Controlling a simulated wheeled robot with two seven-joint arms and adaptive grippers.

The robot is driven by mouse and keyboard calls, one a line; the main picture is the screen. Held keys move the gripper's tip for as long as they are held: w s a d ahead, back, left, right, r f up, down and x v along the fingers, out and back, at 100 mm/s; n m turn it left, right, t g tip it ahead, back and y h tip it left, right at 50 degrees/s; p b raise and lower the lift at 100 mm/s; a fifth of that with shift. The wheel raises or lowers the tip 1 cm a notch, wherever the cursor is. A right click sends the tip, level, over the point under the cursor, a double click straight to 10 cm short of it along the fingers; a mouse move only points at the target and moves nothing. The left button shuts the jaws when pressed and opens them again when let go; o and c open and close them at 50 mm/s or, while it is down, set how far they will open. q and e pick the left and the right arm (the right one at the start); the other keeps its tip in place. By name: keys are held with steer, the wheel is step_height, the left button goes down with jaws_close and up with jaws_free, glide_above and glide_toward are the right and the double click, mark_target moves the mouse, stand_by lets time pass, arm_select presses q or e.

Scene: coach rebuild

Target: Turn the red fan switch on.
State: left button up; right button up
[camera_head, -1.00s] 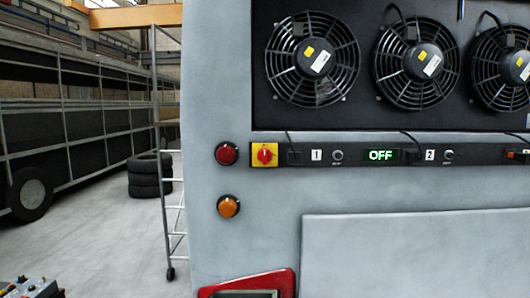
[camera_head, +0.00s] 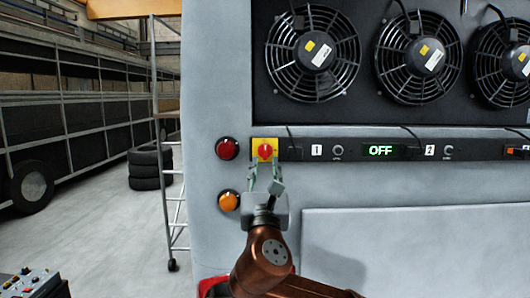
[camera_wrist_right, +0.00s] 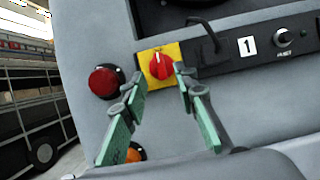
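The red fan switch (camera_head: 265,151) is a red rotary knob on a yellow square plate (camera_head: 257,144), at the left end of the dark panel strip. It also shows in the right wrist view (camera_wrist_right: 161,66). My right gripper (camera_head: 265,178) is just below the switch in the head view. In the right wrist view its two green-padded fingers (camera_wrist_right: 160,95) are spread apart, with the knob beyond their tips; whether they touch it I cannot tell. The display (camera_head: 381,151) reads OFF in green. My left gripper is not in view.
A red round lamp (camera_head: 227,148) sits left of the switch, with an orange lamp (camera_head: 228,201) below it. Three fans (camera_head: 313,53) are above the strip. A black cable (camera_wrist_right: 207,35) runs close to the switch's right. A ladder (camera_head: 168,150) stands left.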

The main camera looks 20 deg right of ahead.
mark_target(265, 153)
steer(key=p+x, duration=0.1)
steer(key=x, duration=0.3)
steer(key=shift+r+p, duration=0.1)
steer(key=shift+p, duration=0.3)
steer(key=shift+w+d, duration=0.15)
steer(key=shift+w, duration=0.35)
steer(key=shift+c, duration=0.7)
jaws_close()
